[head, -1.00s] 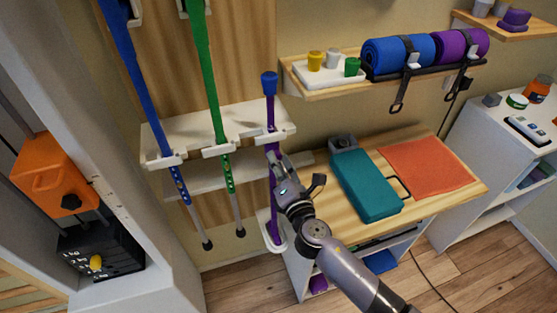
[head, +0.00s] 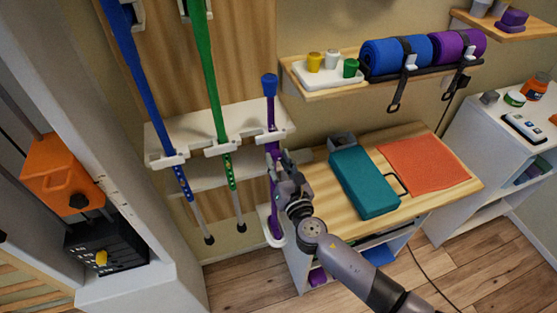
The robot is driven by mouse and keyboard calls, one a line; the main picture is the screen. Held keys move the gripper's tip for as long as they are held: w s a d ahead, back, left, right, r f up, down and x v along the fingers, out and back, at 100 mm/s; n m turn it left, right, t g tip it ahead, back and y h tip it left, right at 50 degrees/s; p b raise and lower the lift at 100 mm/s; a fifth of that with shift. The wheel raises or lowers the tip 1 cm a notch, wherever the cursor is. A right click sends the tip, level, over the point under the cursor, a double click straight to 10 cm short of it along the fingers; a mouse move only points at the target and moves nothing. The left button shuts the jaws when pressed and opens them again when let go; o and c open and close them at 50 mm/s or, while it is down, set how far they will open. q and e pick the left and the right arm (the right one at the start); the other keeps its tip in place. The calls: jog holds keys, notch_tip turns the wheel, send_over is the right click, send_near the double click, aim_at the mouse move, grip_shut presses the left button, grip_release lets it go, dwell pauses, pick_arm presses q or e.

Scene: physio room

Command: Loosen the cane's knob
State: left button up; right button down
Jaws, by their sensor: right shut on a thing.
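A purple cane (head: 271,115) with a dark blue top stands upright at the front of the white rack, its foot in a white holder (head: 264,218) low down. My right gripper (head: 277,164) comes in from the lower right and is shut at the cane's shaft, about halfway up. The cane's knob is hidden between the fingers, and I cannot make out its outline. My left gripper is out of view.
A blue cane (head: 145,95) and a green cane (head: 207,75) hang in the rack (head: 190,133) to the left. A wooden bench top (head: 325,212) with a teal case (head: 362,182) and an orange mat (head: 428,163) lies right of my gripper. A shelf (head: 330,89) with rolled mats is above.

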jog(key=shift+f, duration=0.15)
jog(key=c, duration=1.2)
grip_release()
jog(key=v, duration=1.2)
